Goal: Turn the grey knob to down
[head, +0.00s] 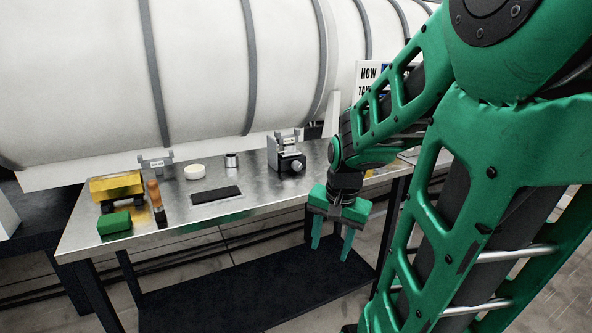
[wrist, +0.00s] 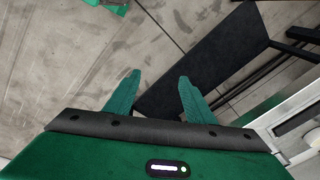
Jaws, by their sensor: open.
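A small grey knob (head: 297,166) sits on the front of a dark box-like device (head: 285,150) with a grey bracket on top. The device stands on the metal table near its back edge. The knob is small in the head view and I cannot tell which way it points. My gripper (head: 331,249) is open and empty, fingers pointing down, in front of the table's front edge, to the right of the knob and apart from it. In the wrist view my two green fingers (wrist: 159,79) are spread over the floor. I cannot make out the knob there.
A large white tank (head: 200,70) stands behind.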

